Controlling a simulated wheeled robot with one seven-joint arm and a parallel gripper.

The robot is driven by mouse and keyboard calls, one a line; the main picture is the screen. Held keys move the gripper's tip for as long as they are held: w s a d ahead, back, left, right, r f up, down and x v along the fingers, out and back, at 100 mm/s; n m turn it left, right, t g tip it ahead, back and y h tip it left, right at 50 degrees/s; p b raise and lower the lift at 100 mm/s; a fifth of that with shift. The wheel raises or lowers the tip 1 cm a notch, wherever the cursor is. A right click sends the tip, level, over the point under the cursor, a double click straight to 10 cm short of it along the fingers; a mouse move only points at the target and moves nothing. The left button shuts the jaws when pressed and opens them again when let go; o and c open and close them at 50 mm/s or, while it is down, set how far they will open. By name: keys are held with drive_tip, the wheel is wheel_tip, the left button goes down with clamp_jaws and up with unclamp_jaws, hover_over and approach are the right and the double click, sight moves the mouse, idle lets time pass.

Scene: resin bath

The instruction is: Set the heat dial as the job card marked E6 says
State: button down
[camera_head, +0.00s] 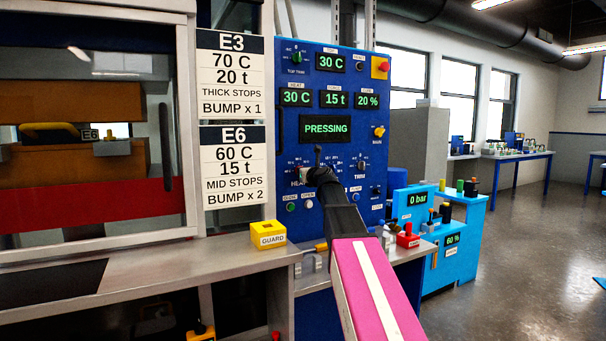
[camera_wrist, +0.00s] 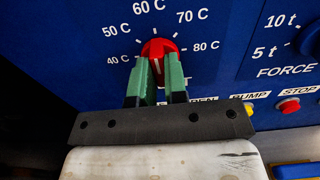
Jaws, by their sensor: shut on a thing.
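The job card E6 (camera_head: 234,168) hangs left of the control panel and reads 60 C, 15 t, MID STOPS, BUMP x 2. The red heat dial (camera_wrist: 159,46) is in the middle of the wrist view, with marks from 40 C at left through 60 C at top to 80 C at right. My gripper (camera_wrist: 160,74) is shut on the heat dial, its green fingers on either side of the knob. I cannot tell surely which mark the dial points at. In the head view my arm partly hides the dial. The HEAT display (camera_head: 296,97) reads 30 C.
The card E3 (camera_head: 231,75) hangs above E6. The panel's main display (camera_head: 326,128) reads PRESSING. The force dial (camera_wrist: 311,41) and red STOP button (camera_wrist: 289,105) lie right of my gripper. A yellow GUARD box (camera_head: 268,235) sits on the bench.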

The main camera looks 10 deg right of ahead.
drive_tip(key=c, duration=1.1)
unclamp_jaws()
drive_tip(key=shift+c, duration=0.2)
drive_tip(key=shift+s, duration=0.1)
drive_tip(key=v, duration=1)
drive_tip(key=shift+s, duration=0.35)
drive_tip(key=shift+d, duration=0.15)
